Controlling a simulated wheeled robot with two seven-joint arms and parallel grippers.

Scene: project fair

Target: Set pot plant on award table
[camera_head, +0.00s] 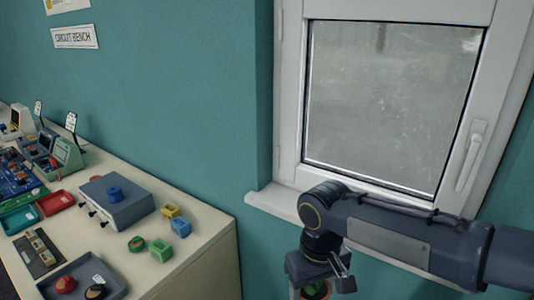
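My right arm comes in from the right, and my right gripper (319,284) points down at the bottom edge of the view, in front of the window sill. My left gripper is not in view. No award table can be made out.
A cream bench (200,262) on the left, under a "CIRCUIT BENCH" sign (75,37), holds a grey-blue box (122,206), coloured blocks, trays and devices. A closed window (390,100) with a white sill (272,201) is behind my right arm.

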